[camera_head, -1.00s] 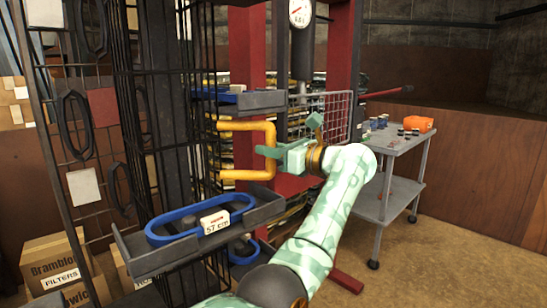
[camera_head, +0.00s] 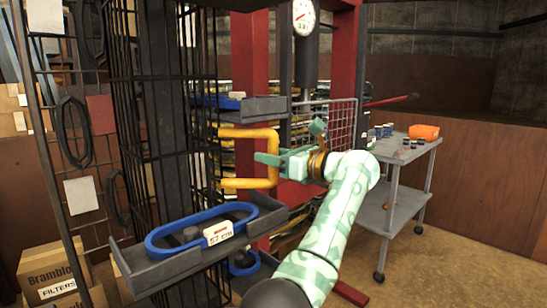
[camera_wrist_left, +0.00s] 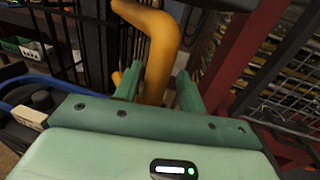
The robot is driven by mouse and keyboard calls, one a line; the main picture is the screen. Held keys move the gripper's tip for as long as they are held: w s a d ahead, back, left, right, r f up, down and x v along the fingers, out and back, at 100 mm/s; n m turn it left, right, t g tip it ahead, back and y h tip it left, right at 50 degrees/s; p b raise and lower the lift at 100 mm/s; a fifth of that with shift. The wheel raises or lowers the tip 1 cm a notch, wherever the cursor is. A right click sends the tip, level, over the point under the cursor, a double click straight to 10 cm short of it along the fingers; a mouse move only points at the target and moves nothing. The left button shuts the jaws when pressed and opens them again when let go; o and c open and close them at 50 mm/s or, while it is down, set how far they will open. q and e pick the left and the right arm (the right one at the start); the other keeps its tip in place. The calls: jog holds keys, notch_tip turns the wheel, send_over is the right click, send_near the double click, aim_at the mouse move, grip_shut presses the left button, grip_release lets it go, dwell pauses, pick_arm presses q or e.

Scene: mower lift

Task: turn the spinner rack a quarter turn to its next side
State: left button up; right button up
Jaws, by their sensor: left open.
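The spinner rack (camera_head: 165,140) is a tall dark wire stand on the left with grey trays. A yellow U-shaped handle (camera_head: 275,172) sticks out from its right side. My left gripper (camera_head: 286,145) is at the handle's upright bar, with one green finger crossing in front of it. In the left wrist view, the yellow handle (camera_wrist_left: 160,50) shows between the two parted fingers (camera_wrist_left: 158,85), which are not closed on it. I cannot tell whether either finger touches it. My right gripper is out of view.
A lower grey tray (camera_head: 165,275) holds a blue loop with a "57 cm" tag. A red post (camera_head: 250,60) and wire basket (camera_head: 333,122) stand behind my gripper. A grey trolley (camera_head: 395,203) stands to the right; floor beyond it is clear.

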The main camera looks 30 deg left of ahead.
pick_arm(q)
jog(key=shift+d, duration=0.7)
jog(key=d+b, duration=0.2)
jog(key=d, duration=1.3)
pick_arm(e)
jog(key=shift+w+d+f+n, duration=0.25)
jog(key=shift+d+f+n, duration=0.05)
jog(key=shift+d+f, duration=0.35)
